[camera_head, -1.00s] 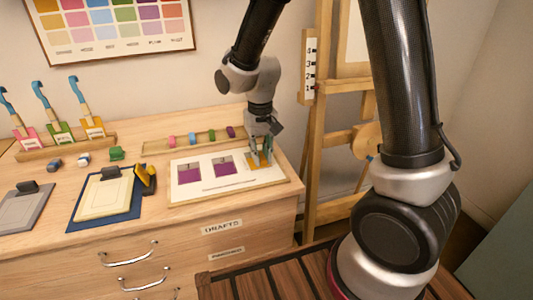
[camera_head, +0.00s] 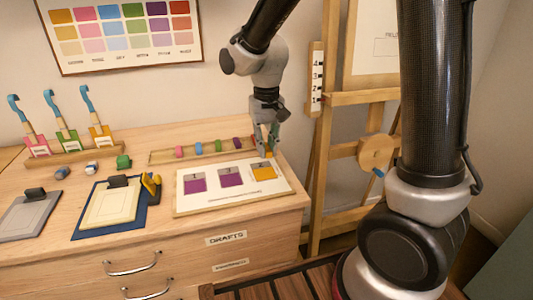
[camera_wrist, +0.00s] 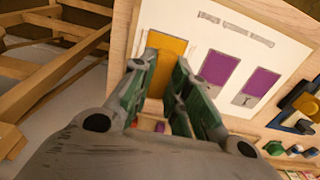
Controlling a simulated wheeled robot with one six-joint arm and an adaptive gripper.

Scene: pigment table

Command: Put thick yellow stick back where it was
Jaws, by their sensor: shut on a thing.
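My gripper (camera_head: 264,150) is upright over the back right of the worktop, behind the yellow swatch of a white sheet. It is shut on the thick yellow stick, of which only a small yellow-orange bit (camera_head: 268,154) seems to show at the tips. In the wrist view my gripper (camera_wrist: 168,58) has its green fingers in front of the yellow swatch (camera_wrist: 167,60), and the stick is hard to tell from it. A long wooden rack (camera_head: 160,157) holds pink, blue, green and purple sticks. Its right end is beside my gripper.
The white sheet (camera_head: 230,197) lies on a board with two purple swatches and one yellow swatch. A clipboard (camera_head: 107,207) with a yellow-and-black object lies left of it. A wooden easel (camera_head: 330,160) stands close on the right. A colour chart hangs behind.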

